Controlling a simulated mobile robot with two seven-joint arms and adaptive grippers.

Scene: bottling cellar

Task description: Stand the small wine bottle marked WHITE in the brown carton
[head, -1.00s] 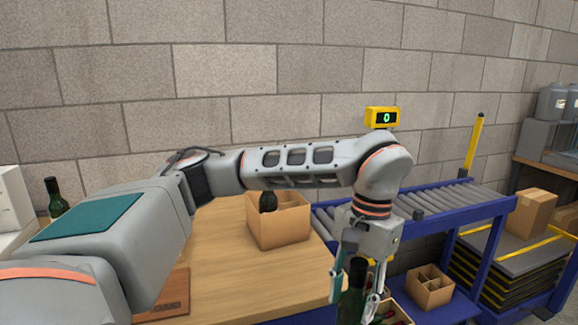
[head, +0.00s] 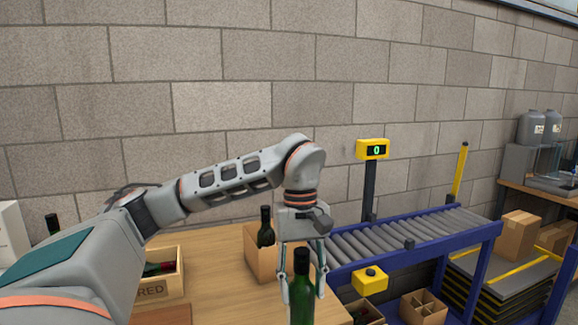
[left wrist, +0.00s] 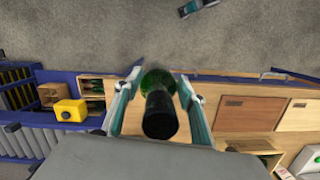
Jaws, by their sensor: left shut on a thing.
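My left gripper (head: 303,288) is shut on a dark green wine bottle (head: 302,270), held upright with its neck up between the fingers. In the left wrist view the bottle (left wrist: 158,112) is seen from above, between both fingers. No label on it can be read. The brown carton (head: 262,267) stands on the table, behind and left of the held bottle in the head view. Another dark bottle (head: 266,228) stands in it, its upper part showing above the rim. The held bottle is apart from that one. My right gripper is not in view.
A wooden crate marked RED (head: 152,290) with bottles lies on the table at left. A roller conveyor (head: 400,238) and a yellow display (head: 373,149) stand at right. A divided carton (head: 424,308) sits lower right. Bare tabletop (head: 210,265) shows between crate and carton.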

